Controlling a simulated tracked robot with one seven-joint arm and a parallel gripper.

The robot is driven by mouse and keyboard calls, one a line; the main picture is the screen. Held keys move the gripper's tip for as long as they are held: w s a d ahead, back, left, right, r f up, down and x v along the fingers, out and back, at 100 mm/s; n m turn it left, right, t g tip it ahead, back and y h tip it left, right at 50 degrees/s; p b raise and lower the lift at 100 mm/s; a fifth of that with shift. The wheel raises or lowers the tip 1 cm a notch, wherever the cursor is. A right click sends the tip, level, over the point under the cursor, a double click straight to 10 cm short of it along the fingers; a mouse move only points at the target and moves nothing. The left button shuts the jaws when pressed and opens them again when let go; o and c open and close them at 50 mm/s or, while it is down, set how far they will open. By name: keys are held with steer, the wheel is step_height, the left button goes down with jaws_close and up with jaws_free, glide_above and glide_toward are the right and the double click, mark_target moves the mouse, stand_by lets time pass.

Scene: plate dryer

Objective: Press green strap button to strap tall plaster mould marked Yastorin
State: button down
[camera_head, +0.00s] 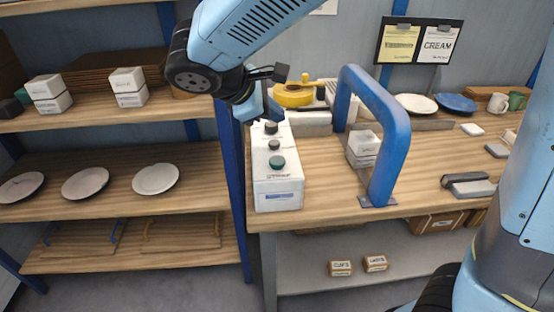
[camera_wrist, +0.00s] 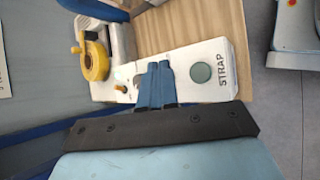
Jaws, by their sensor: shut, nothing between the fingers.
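The white control box (camera_head: 277,186) stands on the bench with a row of buttons on top. The green strap button (camera_head: 277,162) is nearest its front edge. In the wrist view the green button (camera_wrist: 201,72) sits beside the printed word STRAP. My gripper (camera_wrist: 155,67) is shut and empty over the box top, with the green button to the right of its fingertips. In the head view my gripper (camera_head: 273,112) is at the box's rear end. A white plaster mould (camera_head: 363,144) stands at the blue strapping arch (camera_head: 392,125); its marking is not legible.
A yellow tape roll (camera_head: 292,95) lies behind the box; it also shows in the wrist view (camera_wrist: 96,60). Shelves (camera_head: 120,121) with white blocks and plates stand left. Plates (camera_head: 416,104), cups and grey blocks (camera_head: 472,188) lie on the right of the bench.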

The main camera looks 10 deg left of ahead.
mark_target(274, 162)
steer(key=shift+f, duration=0.1)
steer(key=shift+f, duration=4.35)
steer(key=shift+f, duration=0.9)
steer(key=shift+r, duration=1)
steer(key=shift+r, duration=0.1)
steer(key=shift+r, duration=2.4)
